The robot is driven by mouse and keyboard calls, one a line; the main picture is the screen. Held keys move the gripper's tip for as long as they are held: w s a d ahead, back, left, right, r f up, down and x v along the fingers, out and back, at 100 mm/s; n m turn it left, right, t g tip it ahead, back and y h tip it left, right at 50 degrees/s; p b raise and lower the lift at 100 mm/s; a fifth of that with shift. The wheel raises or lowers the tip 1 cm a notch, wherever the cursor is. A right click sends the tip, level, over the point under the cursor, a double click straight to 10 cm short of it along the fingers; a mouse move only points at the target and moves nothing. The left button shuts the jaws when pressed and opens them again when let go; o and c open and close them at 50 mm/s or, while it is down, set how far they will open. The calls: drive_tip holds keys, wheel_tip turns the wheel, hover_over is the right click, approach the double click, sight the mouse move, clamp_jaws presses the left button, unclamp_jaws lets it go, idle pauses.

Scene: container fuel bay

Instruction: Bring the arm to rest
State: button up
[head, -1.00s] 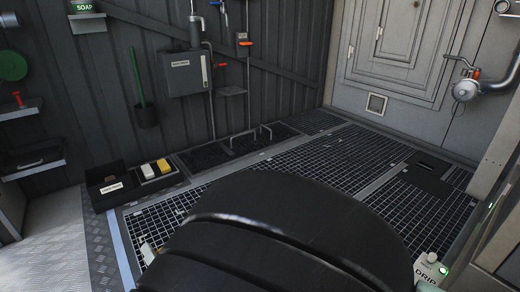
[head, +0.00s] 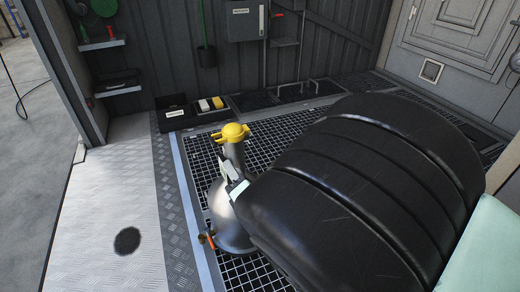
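My gripper (head: 234,186) seems to show only as small pale grey and dark pieces at the left end of a large black ribbed body in the head view. Its fingers are mostly hidden, and I cannot tell whether they are open or shut. A shiny silver vessel (head: 222,212) with a yellow cap (head: 231,132) is right beside these pieces, over the floor grating. I cannot tell whether the gripper touches it. A small orange lever (head: 211,241) shows at the vessel's lower left.
The black body covers much of the right side. Floor grating (head: 262,272) lies beneath. A black tray (head: 172,118) stands at the back wall, near a yellow block (head: 217,102). Shelves (head: 102,44) hang at left. The pale floor (head: 100,215) at left is clear except for a dark spot (head: 127,240).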

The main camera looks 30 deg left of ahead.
drive_tip(key=shift+s+d, duration=0.25)
drive_tip(key=shift+d, duration=0.15)
drive_tip(key=w+d+r+m+g+h, duration=0.1)
drive_tip(key=d+r+m+h, duration=0.15)
drive_tip(key=d+m, duration=0.25)
drive_tip(key=w+d+r+m+g+h+p, duration=0.1)
drive_tip(key=d+r+m+h, duration=0.15)
drive_tip(key=d+m, duration=0.25)
drive_tip(key=w+d+r+m+g+h, duration=0.1)
drive_tip(key=d+r+m+h, duration=0.15)
drive_tip(key=d+m, duration=0.3)
drive_tip(key=s+d+r+m+g+h+p, duration=0.1)
drive_tip(key=s+d+r+m+g+h, duration=0.2)
drive_tip(key=s+d, duration=0.5)
drive_tip(key=s+d+r+m+g+h+p, duration=0.1)
drive_tip(key=s+d+r+m+g+h, duration=0.15)
drive_tip(key=s+d+m, duration=0.5)
drive_tip(key=s+d+r+m+g+h+p, duration=0.1)
drive_tip(key=s+d+r+m+g, duration=0.3)
drive_tip(key=d, duration=0.6)
wheel_tip(320, 180, up, 36)
drive_tip(key=n+t+p, duration=0.2)
drive_tip(key=p, duration=3.5)
drive_tip(key=shift+s+f, duration=0.2)
drive_tip(key=shift+s, duration=0.25)
